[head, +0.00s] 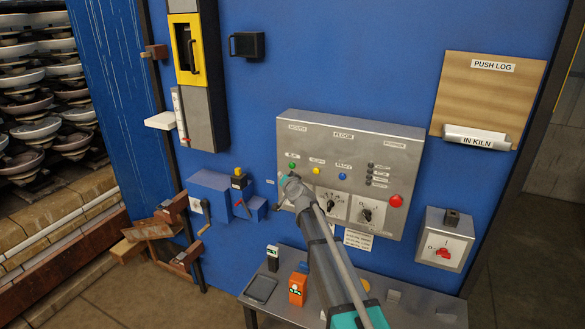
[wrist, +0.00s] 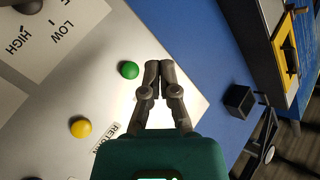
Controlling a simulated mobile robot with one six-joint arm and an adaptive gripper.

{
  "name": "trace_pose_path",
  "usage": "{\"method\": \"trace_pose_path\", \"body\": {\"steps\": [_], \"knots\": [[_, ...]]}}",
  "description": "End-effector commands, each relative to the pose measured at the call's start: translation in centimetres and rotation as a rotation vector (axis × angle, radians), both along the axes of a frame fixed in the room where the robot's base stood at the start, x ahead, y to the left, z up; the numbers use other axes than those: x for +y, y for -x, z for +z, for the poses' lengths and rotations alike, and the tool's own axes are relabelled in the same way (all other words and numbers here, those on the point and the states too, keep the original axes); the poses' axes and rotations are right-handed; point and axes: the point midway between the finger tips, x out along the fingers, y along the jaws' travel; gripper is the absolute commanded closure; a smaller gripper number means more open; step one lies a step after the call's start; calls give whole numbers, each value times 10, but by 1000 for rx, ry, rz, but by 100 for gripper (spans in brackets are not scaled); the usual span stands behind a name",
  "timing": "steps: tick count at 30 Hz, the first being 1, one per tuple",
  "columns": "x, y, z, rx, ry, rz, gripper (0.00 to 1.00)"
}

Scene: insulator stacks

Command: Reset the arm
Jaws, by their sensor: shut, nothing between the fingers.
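My arm reaches up from the lower right in the head view, its end at the left part of the grey control panel (head: 400,150). My gripper (wrist: 160,66) is shut and empty in the wrist view, its fingertips just right of the green button (wrist: 129,69). I cannot tell whether they touch the panel. The yellow button (wrist: 80,127) lies farther left and lower. In the head view the green button (head: 292,166) and yellow button (head: 315,171) sit in a row with a blue one (head: 342,176). My fingers are not clear there, and my arm hides part of the panel's lower left.
A metal table (head: 415,306) below the panel holds a dark tablet (head: 260,289) and an orange device (head: 297,289). A red-switch box (head: 445,240) is at right, a blue crank box (head: 209,200) at left. A yellow-framed handle (head: 187,50) is upper left.

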Motion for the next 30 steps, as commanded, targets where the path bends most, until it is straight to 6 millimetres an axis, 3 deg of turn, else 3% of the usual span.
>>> {"method": "trace_pose_path", "body": {"steps": [9, 14, 20, 30], "knots": [[0, 0, 0, 1, 0, 1, 100], [-7, 11, -13, 24, 28, 21, 100], [-31, 46, -56, 117, 125, 88, 100], [-110, 152, -168, 436, 383, 208, 100]]}}
